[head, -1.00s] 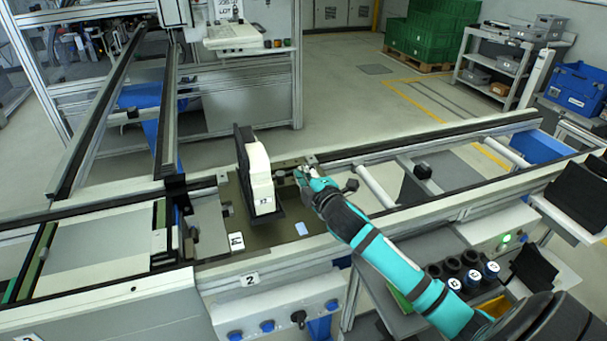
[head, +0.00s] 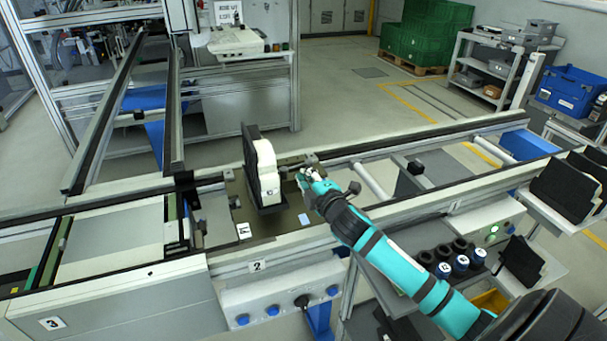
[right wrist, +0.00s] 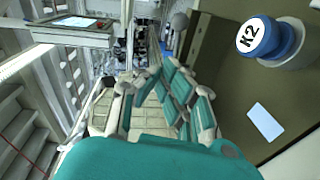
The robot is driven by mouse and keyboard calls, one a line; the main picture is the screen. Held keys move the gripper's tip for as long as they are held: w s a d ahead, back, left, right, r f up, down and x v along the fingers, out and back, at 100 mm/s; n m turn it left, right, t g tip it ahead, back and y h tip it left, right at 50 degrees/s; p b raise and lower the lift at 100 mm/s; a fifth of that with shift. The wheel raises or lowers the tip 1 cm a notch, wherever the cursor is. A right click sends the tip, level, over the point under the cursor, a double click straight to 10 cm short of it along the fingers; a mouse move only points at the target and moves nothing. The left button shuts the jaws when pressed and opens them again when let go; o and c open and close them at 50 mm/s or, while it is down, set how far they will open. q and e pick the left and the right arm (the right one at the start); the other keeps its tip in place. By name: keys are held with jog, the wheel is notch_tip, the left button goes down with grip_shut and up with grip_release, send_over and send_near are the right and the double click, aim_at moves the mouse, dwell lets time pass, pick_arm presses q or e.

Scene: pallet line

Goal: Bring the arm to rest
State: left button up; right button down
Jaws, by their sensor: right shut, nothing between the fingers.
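My right arm, teal and black, reaches in from the lower right of the head view. Its gripper (head: 303,177) is just right of an upright white block with a black back plate (head: 264,170), with a small gap between them. In the right wrist view the teal and grey fingers (right wrist: 160,92) are shut together with nothing between them. A blue and white round part marked K2 (right wrist: 275,38) shows at the upper right there, clear of the fingers. A pale blue card (right wrist: 265,122) lies below it, also seen in the head view (head: 304,219). My left gripper is not in view.
The conveyor frame (head: 420,140) runs past the hand to the right. A shelf (head: 430,290) with several dark and blue-capped cylinders (head: 443,269) lies beneath the forearm. Black bins (head: 567,186) stand at the right. Floor beyond the conveyor is open.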

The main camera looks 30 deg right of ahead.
jog(key=s+b, duration=0.1)
jog(key=s, duration=0.6)
jog(key=s+a+f+m+g, duration=0.3)
jog(key=s+f+m, duration=0.1)
jog(key=s+f, duration=0.15)
jog(key=s+a+f+m+g, duration=0.3)
jog(key=s+f, duration=0.2)
jog(key=f, duration=0.2)
jog(key=s+a+f+m+g+y, duration=0.1)
jog(key=s+a+f+m+g, duration=0.2)
jog(key=s+a, duration=0.35)
jog(key=s+a+f+m+g+y, duration=0.2)
jog(key=s+a+f+m+g, duration=0.15)
jog(key=s, duration=0.55)
notch_tip(320, 180, down, 27)
jog(key=s+n+g, duration=0.1)
jog(key=s+g, duration=0.1)
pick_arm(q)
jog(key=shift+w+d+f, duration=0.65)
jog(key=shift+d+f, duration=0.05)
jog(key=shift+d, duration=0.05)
pick_arm(e)
jog(key=s+d+f, duration=0.2)
jog(key=s+f, duration=1.3)
jog(key=s, duration=0.1)
jog(key=shift+s+d+g, duration=0.25)
jog(key=shift+s+g, duration=0.1)
jog(key=shift+g, duration=0.1)
